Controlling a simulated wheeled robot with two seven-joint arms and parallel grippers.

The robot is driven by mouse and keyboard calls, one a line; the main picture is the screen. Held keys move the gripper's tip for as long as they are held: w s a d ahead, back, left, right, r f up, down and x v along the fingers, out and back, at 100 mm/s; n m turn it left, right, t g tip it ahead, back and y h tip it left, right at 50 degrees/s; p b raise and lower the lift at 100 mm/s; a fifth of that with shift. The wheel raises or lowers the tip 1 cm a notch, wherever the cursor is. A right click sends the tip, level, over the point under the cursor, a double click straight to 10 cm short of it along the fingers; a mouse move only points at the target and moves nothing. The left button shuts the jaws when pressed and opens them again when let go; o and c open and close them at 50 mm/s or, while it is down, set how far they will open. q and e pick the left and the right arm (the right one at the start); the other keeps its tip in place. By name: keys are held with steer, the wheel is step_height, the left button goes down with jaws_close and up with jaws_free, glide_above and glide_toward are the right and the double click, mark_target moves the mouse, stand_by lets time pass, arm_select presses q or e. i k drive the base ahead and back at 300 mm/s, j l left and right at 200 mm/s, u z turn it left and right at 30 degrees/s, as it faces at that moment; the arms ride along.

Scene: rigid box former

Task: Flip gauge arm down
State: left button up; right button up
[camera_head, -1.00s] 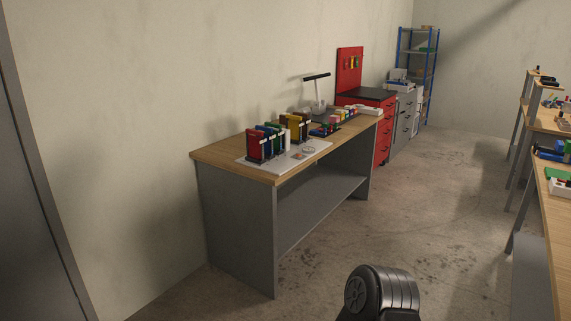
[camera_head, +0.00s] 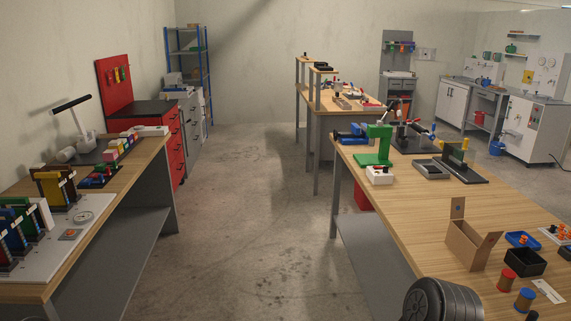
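I cannot tell for sure which part is the gauge arm. On the right bench (camera_head: 400,187) stands a green upright fixture (camera_head: 378,147) with a white block (camera_head: 379,176) in front of it. Behind it is a dark fixture (camera_head: 405,138) with raised, red-tipped levers. To its right is a black-based fixture (camera_head: 462,172) with a green and yellow upright. An open brown box (camera_head: 467,247) stands nearer, with one flap up. Neither gripper is in view; only a black rounded part of my own arm shows at the bottom right.
The left bench (camera_head: 130,175) carries a white board (camera_head: 48,256) with coloured holders and a lamp-like stand (camera_head: 74,123). Red and blue spools (camera_head: 507,280) and small trays (camera_head: 526,262) lie near on the right bench. The floor aisle (camera_head: 245,200) between the benches is clear.

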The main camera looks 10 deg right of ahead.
mark_target(399, 112)
steer(key=i+z, duration=0.2)
steer(key=i, duration=0.35)
steer(key=i+j+z, duration=0.25)
steer(key=i, duration=0.25)
steer(key=i+j+z, duration=0.2)
steer(key=i, duration=0.35)
steer(key=i+j+z, duration=0.2)
steer(key=i, duration=0.3)
steer(key=i+j+z, duration=0.8)
steer(key=j, duration=0.35)
steer(key=i+j, duration=0.25)
steer(key=j, duration=0.2)
steer(key=i+j, duration=0.25)
steer(key=j, duration=0.2)
steer(key=i+j+z, duration=0.1)
steer(key=i+j, duration=0.15)
steer(key=j, duration=0.2)
steer(key=i+j, duration=0.25)
steer(key=j, duration=0.25)
steer(key=i+j, duration=0.2)
steer(key=j, duration=0.25)
steer(key=i+j+z, duration=0.1)
steer(key=i+j, duration=0.15)
steer(key=j, duration=0.25)
steer(key=i+j, duration=0.25)
steer(key=j, duration=0.2)
steer(key=i+j, duration=0.2)
steer(key=j, duration=0.3)
steer(key=z, duration=0.05)
